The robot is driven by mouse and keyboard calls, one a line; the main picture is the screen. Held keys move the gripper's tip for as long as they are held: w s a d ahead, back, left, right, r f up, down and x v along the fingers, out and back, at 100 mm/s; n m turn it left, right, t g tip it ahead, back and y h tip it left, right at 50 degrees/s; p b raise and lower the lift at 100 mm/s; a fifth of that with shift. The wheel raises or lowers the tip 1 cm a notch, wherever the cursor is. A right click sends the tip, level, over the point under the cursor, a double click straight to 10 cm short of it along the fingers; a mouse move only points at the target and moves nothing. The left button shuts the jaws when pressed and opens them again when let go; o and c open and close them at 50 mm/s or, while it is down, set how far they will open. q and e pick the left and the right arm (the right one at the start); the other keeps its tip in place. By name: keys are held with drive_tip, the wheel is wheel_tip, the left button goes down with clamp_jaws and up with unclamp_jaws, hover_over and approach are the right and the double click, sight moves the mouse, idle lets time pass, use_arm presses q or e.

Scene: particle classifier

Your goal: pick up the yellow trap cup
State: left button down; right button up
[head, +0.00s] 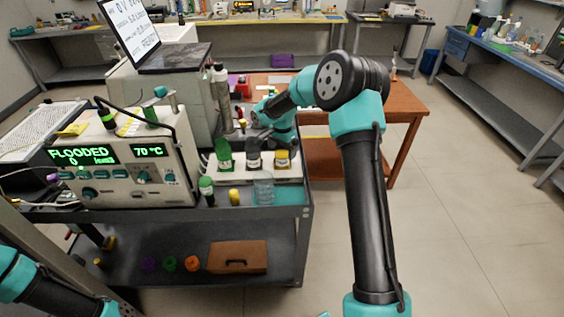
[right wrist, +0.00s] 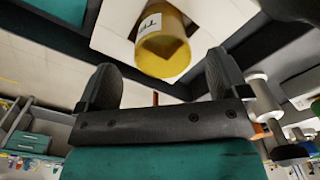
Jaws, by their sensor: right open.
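A yellow piece with a white label (head: 282,159), which looks like the same cup, sits at the right end of the white rack in the head view. My right gripper (right wrist: 161,76) is open. Its two dark fingers stand either side of the cup's near end, with gaps between. In the head view my right gripper (head: 262,118) is small, just behind the rack, its fingertips unclear. My left gripper is out of view.
Green-labelled (head: 224,153) and black-and-white (head: 253,153) pieces stand left of it on the white rack. A clear beaker (head: 263,188), a small yellow-topped piece (head: 234,196) and a green-capped vial (head: 206,190) stand in front. The instrument box (head: 130,165) is at left.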

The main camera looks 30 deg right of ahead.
sight(282, 154)
idle(0.3)
drive_tip(key=shift+w+f, duration=0.15)
drive_tip(key=shift+f, duration=2.45)
drive_tip(key=c, duration=1)
drive_tip(key=shift+r, duration=0.15)
wheel_tip(282, 154, up, 10)
drive_tip(key=shift+f, duration=0.1)
